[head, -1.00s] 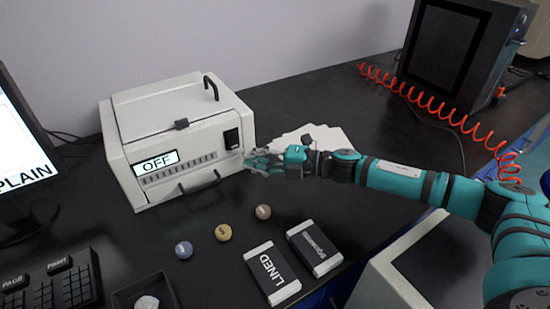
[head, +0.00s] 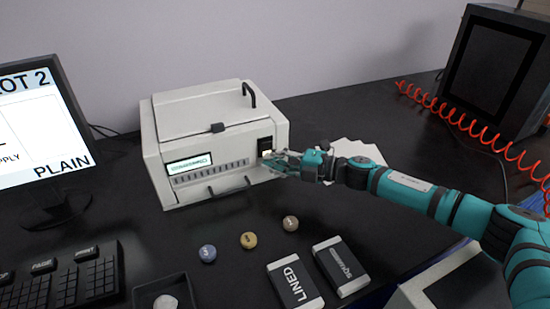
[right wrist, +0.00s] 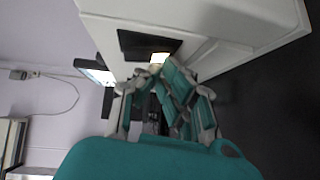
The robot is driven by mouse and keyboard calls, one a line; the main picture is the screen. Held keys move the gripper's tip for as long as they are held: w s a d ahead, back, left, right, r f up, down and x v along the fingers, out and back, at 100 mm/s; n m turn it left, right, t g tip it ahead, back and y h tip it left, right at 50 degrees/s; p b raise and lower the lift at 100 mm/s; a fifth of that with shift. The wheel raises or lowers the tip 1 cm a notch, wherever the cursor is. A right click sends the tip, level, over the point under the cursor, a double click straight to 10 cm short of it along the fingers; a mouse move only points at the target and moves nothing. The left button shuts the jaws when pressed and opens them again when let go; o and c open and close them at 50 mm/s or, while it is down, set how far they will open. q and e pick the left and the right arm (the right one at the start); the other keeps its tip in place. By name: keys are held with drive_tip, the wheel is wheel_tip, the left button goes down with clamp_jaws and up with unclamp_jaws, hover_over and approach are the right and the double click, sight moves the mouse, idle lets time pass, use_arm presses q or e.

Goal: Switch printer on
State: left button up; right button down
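The printer (head: 200,125) is a pale box with a dark handle on its lid, standing on the black desk. Its small front display (head: 189,164) is lit, with text too small to read. A black switch (head: 265,144) sits at the right of its front, with a glowing lower part; it also shows in the right wrist view (right wrist: 138,45). My right gripper (head: 270,160) has its fingertips at the switch's lower edge. In the right wrist view its fingertips (right wrist: 154,70) come together by the lit part, with nothing held between them. My left gripper is out of view.
A monitor (head: 40,130) reading PLAIN and a keyboard (head: 65,280) are at the left. White sheets (head: 355,152) lie behind my right gripper. A red coiled cable (head: 450,125) runs at the right.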

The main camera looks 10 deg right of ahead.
drive_tip(key=v, duration=1.2)
